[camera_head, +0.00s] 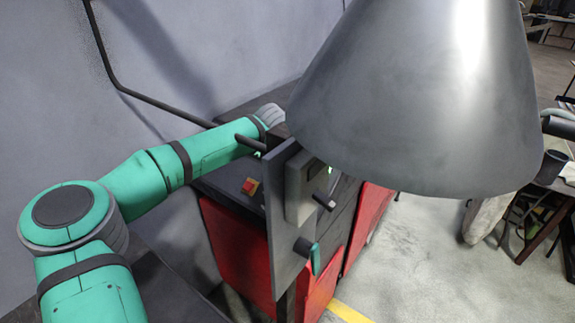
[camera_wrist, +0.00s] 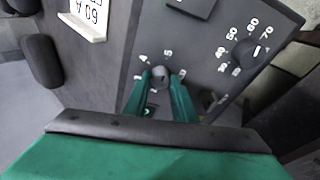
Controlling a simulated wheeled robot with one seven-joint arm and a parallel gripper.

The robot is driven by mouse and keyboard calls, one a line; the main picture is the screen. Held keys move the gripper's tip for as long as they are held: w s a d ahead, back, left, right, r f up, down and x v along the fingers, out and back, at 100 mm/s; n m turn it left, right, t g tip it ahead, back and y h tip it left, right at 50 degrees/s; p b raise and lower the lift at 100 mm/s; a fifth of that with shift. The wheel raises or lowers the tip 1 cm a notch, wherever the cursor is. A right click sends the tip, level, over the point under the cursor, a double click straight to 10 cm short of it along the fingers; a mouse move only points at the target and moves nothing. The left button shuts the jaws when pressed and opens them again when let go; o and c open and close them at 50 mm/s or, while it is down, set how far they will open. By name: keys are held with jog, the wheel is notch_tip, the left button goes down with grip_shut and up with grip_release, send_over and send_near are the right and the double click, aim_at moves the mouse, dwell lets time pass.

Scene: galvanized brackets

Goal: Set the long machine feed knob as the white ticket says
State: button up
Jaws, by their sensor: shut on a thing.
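In the wrist view my gripper (camera_wrist: 162,76) has its two green fingers on either side of a small dark round knob (camera_wrist: 160,71) on a grey panel (camera_wrist: 203,52). The fingers are shut on this knob. Small white figures stand around it, partly covered by the fingers; I cannot read its setting. A second dark knob (camera_wrist: 243,51) to the right has a white scale with figures such as 50, 60 and 70.
A large grey lamp shade (camera_head: 425,100) fills the upper right of the head view. A green-tipped handle (camera_head: 315,259) sticks out from the panel's lower side. Open floor lies to the right.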

jog(key=shift+f, duration=0.1)
jog(key=o, duration=1)
jog(key=v, duration=1.1)
jog(key=x, duration=1.1)
